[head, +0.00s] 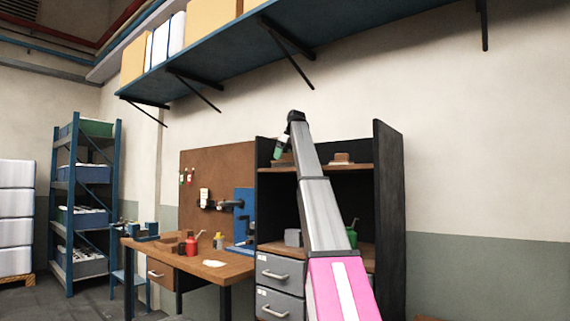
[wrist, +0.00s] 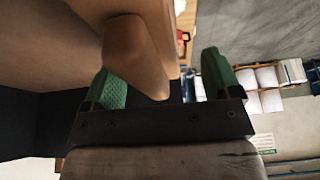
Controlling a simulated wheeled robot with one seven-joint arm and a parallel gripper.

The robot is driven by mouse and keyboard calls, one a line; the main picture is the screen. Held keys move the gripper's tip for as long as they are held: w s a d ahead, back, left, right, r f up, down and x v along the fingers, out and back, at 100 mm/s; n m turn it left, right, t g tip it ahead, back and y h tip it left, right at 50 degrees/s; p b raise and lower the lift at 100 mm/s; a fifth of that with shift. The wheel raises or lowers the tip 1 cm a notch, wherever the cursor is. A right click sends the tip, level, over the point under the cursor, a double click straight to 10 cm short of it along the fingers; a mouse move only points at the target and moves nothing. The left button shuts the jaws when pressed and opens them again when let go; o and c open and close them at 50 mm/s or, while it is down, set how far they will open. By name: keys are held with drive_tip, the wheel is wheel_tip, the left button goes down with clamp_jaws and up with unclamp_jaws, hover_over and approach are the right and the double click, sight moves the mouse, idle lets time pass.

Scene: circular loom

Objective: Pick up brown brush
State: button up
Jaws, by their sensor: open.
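My gripper (head: 279,152) is at the left end of the upper shelf of the dark cabinet in the head view, pointing down. In the wrist view its green fingers stand apart, and a rounded brown wooden piece (wrist: 128,50) shows between them, close to the left finger. It looks like part of a brush; whether it touches a finger I cannot tell. In the head view a small brown thing (head: 284,163) lies on the shelf just below my gripper, partly hidden. Another brown brush-like thing (head: 341,158) lies farther right on the same shelf.
The dark cabinet's side panel (head: 389,215) rises right of the shelf. A long blue wall shelf (head: 235,50) hangs above my arm. A workbench (head: 215,268) with a red can (head: 192,246) and brown blocks stands left. A green can (head: 351,237) sits on the lower shelf.

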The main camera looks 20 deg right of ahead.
drive_tip(key=shift+w+a+f, duration=0.1)
drive_tip(key=shift+w+f, duration=0.05)
drive_tip(key=shift+f, duration=0.3)
drive_tip(key=shift+f, duration=0.25)
idle(0.3)
drive_tip(key=c, duration=1.1)
